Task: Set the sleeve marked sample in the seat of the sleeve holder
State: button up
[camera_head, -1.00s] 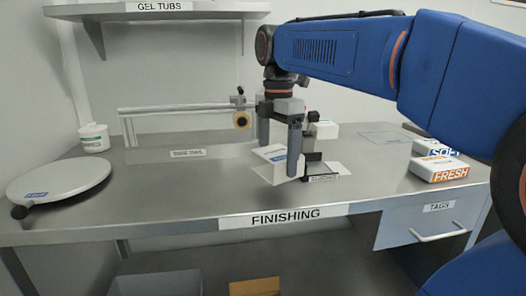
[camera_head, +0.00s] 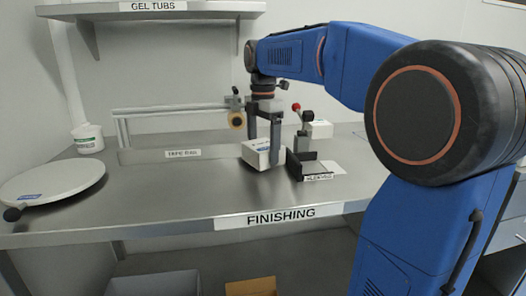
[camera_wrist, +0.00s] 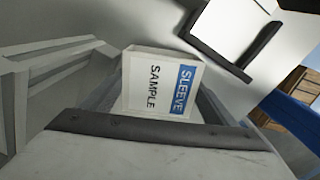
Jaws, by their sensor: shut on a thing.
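My gripper (camera_head: 264,141) is shut on a white box-shaped sleeve (camera_head: 261,156), with one finger on each side. The wrist view shows the sleeve (camera_wrist: 162,86) with a blue SLEEVE band and the word SAMPLE, tilted in that picture. The sleeve holder (camera_head: 301,168) is a low black bracket with a label at its front, just right of the sleeve. Its dark angled edges (camera_wrist: 215,52) show at the top right of the wrist view. The sleeve is outside the holder, and I cannot tell whether its underside touches the table.
A red-knobbed upright piece (camera_head: 303,118) stands behind the holder, with a white block (camera_head: 320,130) beside it. A round white plate (camera_head: 55,182) and a tub (camera_head: 88,138) are at left. The front middle of the table is clear.

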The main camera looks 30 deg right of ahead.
jog(key=shift+f, duration=0.6)
jog(key=o, duration=1.1)
jog(key=shift+f, duration=0.1)
